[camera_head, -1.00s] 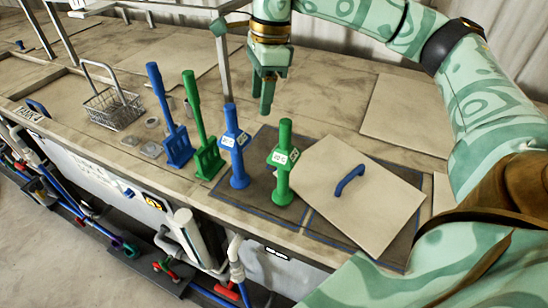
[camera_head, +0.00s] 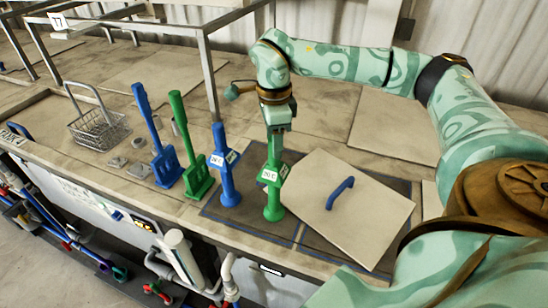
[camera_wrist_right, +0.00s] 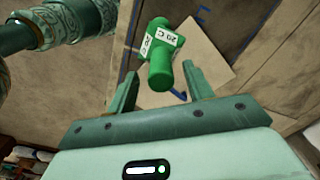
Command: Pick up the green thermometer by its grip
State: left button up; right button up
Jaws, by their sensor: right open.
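The green thermometer (camera_head: 273,198) stands upright on the dark mat, with a white label collar below its upper grip. In the right wrist view, the thermometer (camera_wrist_right: 160,72) shows its grip end toward the camera, between the two fingers. My right gripper (camera_head: 275,142) points down over the thermometer's top. Its jaws are open in the wrist view (camera_wrist_right: 159,66), with a gap visible on each side of the grip. The head view does not clearly separate fingers from grip, as both are green. My left gripper is not in view.
A blue thermometer (camera_head: 228,180) stands close on the left. Green (camera_head: 197,178) and blue (camera_head: 165,168) paddle-like tools stand farther left, with a wire basket (camera_head: 100,128) beyond. A tilted lid (camera_head: 320,205) with a blue handle (camera_head: 340,192) lies just right. A metal frame (camera_head: 208,75) rises behind.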

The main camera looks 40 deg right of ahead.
notch_tip(320, 180, down, 3)
jog(key=shift+w+d+f, duration=0.1)
grip_shut()
jog(key=shift+r, duration=0.2)
